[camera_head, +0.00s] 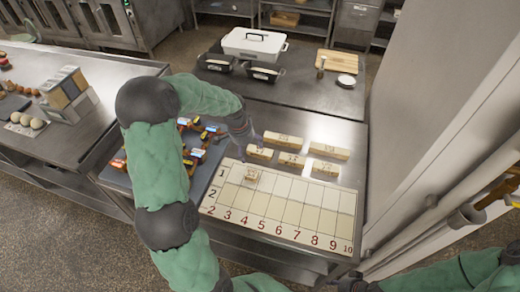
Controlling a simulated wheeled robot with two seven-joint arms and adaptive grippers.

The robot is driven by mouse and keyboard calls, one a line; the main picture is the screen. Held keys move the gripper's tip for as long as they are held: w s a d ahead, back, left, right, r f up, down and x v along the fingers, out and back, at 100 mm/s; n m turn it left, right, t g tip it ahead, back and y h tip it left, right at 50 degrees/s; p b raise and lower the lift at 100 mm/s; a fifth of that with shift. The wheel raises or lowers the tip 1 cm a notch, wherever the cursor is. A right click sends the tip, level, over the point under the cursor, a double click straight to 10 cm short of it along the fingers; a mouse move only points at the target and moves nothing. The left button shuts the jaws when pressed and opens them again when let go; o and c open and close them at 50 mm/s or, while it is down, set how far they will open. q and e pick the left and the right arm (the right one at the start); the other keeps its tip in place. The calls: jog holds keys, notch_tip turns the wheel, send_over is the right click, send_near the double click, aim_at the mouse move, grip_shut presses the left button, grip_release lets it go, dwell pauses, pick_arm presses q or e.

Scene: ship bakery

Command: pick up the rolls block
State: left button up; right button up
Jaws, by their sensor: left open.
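Several pale wooden blocks lie on the steel table behind a numbered board (292,221). They include a back-left block (283,138), a back-right block (329,151), a front-left block (259,152), a front-middle block (291,160) and a front-right block (326,168). Another small block (253,176) sits on the board's upper row. Their markings are too small to read, so I cannot tell which is the rolls block. My left gripper (246,137) is open and empty, just above and left of the block group. My right gripper is not clearly visible.
Coloured small items (196,152) crowd a dark mat left of the board. Black pans (264,72), a white lidded box (254,45) and a cutting board (339,61) stand at the back. A wall with pipes bounds the right side. Bare steel lies behind the blocks.

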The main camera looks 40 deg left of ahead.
aim_at(256, 151)
pick_arm(q)
jog(key=w+a+f+m+g+p, duration=0.1)
jog(key=w+f+m+g+p, duration=0.1)
jog(key=w+m+p, duration=0.6)
jog(key=f+m, duration=0.1)
jog(key=f, duration=0.1)
jog(key=w+f+m+b, duration=0.1)
jog(key=f, duration=0.1)
jog(key=f+m, duration=0.2)
jog(key=shift+w+a+f+y, duration=0.25)
jog(key=shift+f+y, duration=0.1)
jog(key=shift+y, duration=0.05)
jog(key=f, duration=0.2)
jog(key=a+f, duration=0.1)
jog(key=f, duration=0.1)
jog(key=shift+s+a+f, duration=0.1)
jog(key=shift+f, duration=0.5)
jog(key=c, duration=1.3)
